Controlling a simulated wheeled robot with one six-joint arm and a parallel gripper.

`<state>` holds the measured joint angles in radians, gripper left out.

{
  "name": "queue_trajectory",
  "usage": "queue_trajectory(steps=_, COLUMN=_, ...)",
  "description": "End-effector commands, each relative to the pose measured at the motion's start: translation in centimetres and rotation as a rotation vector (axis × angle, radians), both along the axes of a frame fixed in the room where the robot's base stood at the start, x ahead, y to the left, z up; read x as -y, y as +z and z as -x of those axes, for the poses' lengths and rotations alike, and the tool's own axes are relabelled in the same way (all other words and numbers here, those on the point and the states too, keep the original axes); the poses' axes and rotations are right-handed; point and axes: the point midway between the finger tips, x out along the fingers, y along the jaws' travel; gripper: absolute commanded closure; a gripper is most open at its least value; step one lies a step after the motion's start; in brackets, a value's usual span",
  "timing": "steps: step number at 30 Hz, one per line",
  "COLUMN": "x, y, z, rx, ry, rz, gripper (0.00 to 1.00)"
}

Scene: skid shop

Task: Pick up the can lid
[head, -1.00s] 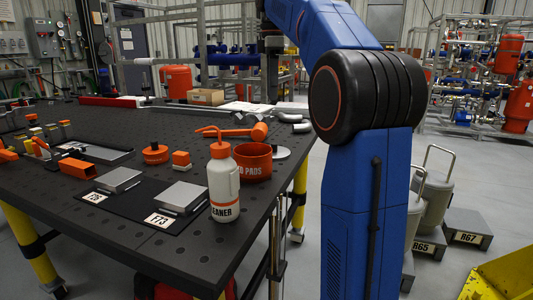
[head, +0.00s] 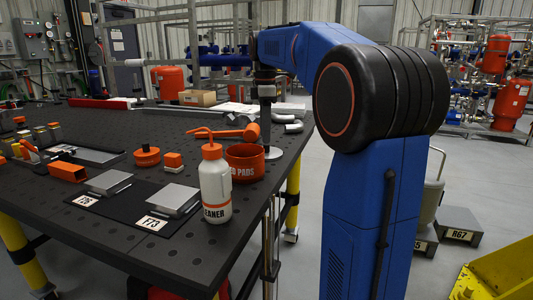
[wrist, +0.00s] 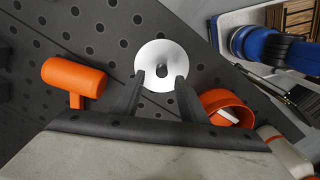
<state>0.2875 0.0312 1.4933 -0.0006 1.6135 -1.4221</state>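The can lid is a pale round disc with a dark knob at its centre. In the wrist view the lid (wrist: 150,52) lies flat on the perforated table, just beyond my fingertips. My gripper (wrist: 161,80) is open and empty there, its two dark fingers pointing at the lid with the knob between their lines. In the head view the lid (head: 274,153) shows as a grey disc behind the orange cup, partly hidden. My gripper reaches down close to it in that view; its exact height above the lid is hard to tell.
The orange pads cup (wrist: 222,103) stands close to the lid's right in the wrist view. An orange mallet (wrist: 75,78) lies to the left. A white cleaner bottle (head: 215,185) stands in front of the cup. The table's right edge (head: 292,165) is near.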

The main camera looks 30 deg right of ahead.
Motion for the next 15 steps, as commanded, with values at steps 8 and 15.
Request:
queue_trajectory(steps=8, x=0.2, y=-3.3, z=0.4, rx=-0.001, ry=0.000, rz=0.000, gripper=0.61)
queue_trajectory(steps=15, x=0.2, y=-3.7, z=0.4, rx=0.001, ry=0.000, rz=0.000, gripper=0.61)
